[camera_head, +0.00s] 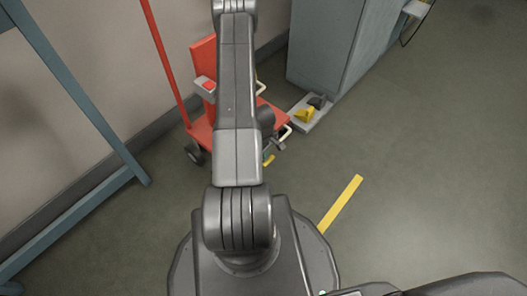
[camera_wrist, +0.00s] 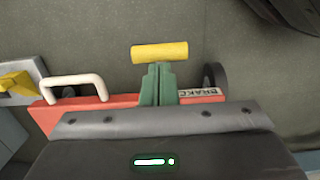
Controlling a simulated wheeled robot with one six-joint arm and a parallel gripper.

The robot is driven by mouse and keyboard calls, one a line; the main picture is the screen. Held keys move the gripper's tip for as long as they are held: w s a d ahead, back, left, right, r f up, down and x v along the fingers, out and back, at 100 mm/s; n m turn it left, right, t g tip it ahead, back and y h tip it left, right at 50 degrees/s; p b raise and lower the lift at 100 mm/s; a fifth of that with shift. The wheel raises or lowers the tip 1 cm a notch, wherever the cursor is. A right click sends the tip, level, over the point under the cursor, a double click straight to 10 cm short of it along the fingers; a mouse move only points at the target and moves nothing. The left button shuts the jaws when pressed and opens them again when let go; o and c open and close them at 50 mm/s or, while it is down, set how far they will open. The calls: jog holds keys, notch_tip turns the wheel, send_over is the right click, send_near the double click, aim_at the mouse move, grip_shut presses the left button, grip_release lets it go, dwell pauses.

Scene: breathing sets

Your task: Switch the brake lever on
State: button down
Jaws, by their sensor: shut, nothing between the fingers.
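The brake lever shows as a short yellow bar (camera_wrist: 160,52) in the wrist view, beside a red cart edge (camera_wrist: 125,101) that carries a label reading BRAKE (camera_wrist: 199,92). In the head view the yellow lever (camera_head: 269,161) is small at the cart's near side. My gripper (camera_wrist: 158,70) has its two green fingers together, with nothing between them. Its tips meet the middle of the yellow bar in the picture; I cannot tell whether they touch it. In the head view my arm covers part of the red cart (camera_head: 203,130). The lever's pivot is hidden.
White loop handles (camera_wrist: 75,84) stand on the cart. A yellow and grey pedal unit (camera_head: 307,114) lies beside a grey cabinet (camera_head: 325,45). A blue frame (camera_head: 80,95) stands on the left. The floor on the right is open, with a yellow stripe (camera_head: 340,204).

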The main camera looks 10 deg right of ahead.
aim_at(269, 161)
jog(key=shift+s+d+f+t+y+p, duration=0.3)
jog(key=shift+s+t+y+p, duration=0.25)
jog(key=shift+p, duration=0.35)
jog(key=shift+s+d+f+t+y+b, duration=0.25)
jog(key=shift+f+t+y, duration=0.1)
jog(key=shift+f+t, duration=0.25)
jog(key=shift+s+d+f+t+y+b, duration=0.2)
jog(key=shift+f+t+y, duration=0.1)
jog(key=shift+f+t, duration=0.25)
jog(key=shift+s+f+t+y+b, duration=0.1)
jog(key=shift+f+t+y+b, duration=0.6)
jog(key=shift+f+b, duration=0.25)
jog(key=shift+d+f+b, duration=0.1)
jog(key=shift+f+b, duration=0.55)
jog(key=shift+f, duration=0.1)
jog(key=r+p, duration=0.1)
jog(key=r, duration=0.1)
jog(key=r+p, duration=0.2)
jog(key=r, duration=0.1)
jog(key=shift+w+a, duration=0.2)
jog(key=s+d+r+p, duration=0.2)
jog(key=s+d+r, duration=0.2)
jog(key=r, duration=0.3)
jog(key=s+d+r+p, duration=0.3)
jog(key=s+d+r, duration=0.1)
jog(key=s+r, duration=0.2)
jog(key=shift+r, duration=0.75)
